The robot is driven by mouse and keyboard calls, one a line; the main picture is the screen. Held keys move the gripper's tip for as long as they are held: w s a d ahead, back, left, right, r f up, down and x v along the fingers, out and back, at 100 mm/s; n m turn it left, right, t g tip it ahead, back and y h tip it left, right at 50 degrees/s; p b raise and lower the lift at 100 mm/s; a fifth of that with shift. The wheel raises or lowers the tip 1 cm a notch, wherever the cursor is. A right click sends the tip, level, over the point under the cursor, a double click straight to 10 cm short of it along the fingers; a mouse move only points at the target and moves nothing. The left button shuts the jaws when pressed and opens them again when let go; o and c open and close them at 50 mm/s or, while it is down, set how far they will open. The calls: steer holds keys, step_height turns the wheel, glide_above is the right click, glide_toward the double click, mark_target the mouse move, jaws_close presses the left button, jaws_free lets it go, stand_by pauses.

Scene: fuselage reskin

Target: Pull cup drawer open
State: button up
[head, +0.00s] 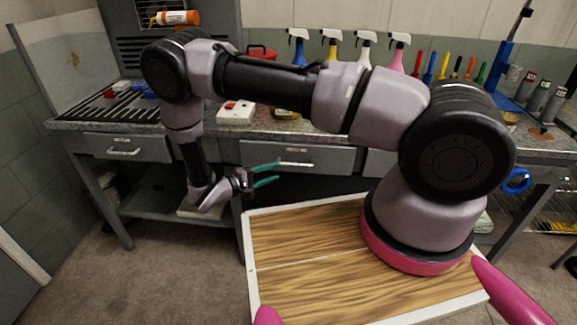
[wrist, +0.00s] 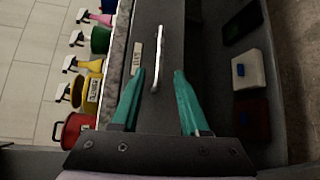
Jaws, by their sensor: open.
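The middle drawer (head: 340,157) under the workbench is grey and looks shut, with a pale bar handle (head: 297,163) and a small label above it. In the wrist view, the drawer front (wrist: 178,35) shows the handle (wrist: 158,50) and the label (wrist: 137,57), whose words I cannot read surely. My gripper (head: 278,174) has teal fingers and is open at the drawer front. In the wrist view, the near end of the handle lies between the fingertips of my gripper (wrist: 159,72). I cannot tell whether the fingers touch it.
A left drawer (head: 123,149) has its own handle and label. Spray bottles (head: 331,45) and a white box with a red top (head: 236,112) stand on the bench. A lower shelf (head: 150,205) lies below. My arm crosses above the bench front.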

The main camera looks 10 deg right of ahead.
mark_target(294, 164)
steer(key=x, duration=0.9)
steer(key=shift+w+d, duration=0.1)
steer(key=shift+d, duration=0.25)
jaws_close()
stand_by(0.9)
